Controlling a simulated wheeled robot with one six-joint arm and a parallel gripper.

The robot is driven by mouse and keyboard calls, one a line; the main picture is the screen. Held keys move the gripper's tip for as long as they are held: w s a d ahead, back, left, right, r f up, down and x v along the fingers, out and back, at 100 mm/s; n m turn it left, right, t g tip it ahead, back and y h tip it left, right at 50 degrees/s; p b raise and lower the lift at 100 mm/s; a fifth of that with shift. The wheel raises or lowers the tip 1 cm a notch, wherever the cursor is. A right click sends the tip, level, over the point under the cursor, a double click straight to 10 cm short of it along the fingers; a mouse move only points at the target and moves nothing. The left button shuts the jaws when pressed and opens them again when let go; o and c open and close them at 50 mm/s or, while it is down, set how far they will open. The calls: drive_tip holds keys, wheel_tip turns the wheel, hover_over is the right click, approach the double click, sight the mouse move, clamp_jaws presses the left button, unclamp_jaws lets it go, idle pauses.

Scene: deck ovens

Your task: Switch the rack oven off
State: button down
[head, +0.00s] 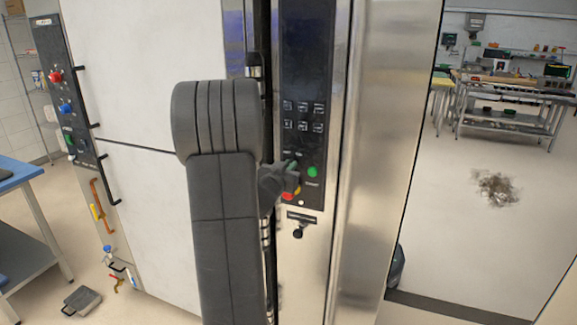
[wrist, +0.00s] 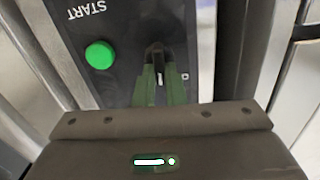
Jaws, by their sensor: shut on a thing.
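The rack oven's black control panel (head: 303,60) stands upright on a steel front in the head view. A round green button (head: 312,172) sits low on it. In the wrist view the panel is upside down, with the green button (wrist: 99,55) by the word START. My gripper (head: 291,178) is at the lower panel, left of the green button. In the wrist view my gripper (wrist: 160,82) has its green fingers closed on a dark switch knob (wrist: 155,52), largely hidden between them. A small white mark shows there. I cannot tell the knob's setting for certain.
Another control panel (head: 68,100) with red, blue and green controls stands at the left beside a large white door (head: 130,80). A blue-topped table (head: 18,172) is at the far left. A dark debris patch (head: 496,188) lies on the open floor at right.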

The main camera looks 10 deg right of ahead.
drive_tip(key=n+p, duration=0.2)
drive_tip(key=n, duration=0.1)
drive_tip(key=shift+a+r, duration=0.1)
drive_tip(key=shift+w+a+n+p, duration=0.15)
drive_tip(key=shift+n+p, duration=0.75)
drive_tip(key=shift+n, duration=1)
drive_tip(key=c, duration=1.5)
unclamp_jaws()
drive_tip(key=b+v, duration=0.2)
drive_tip(key=v, duration=1.2)
drive_tip(key=shift+b, duration=0.4)
drive_tip(key=shift+w, duration=0.1)
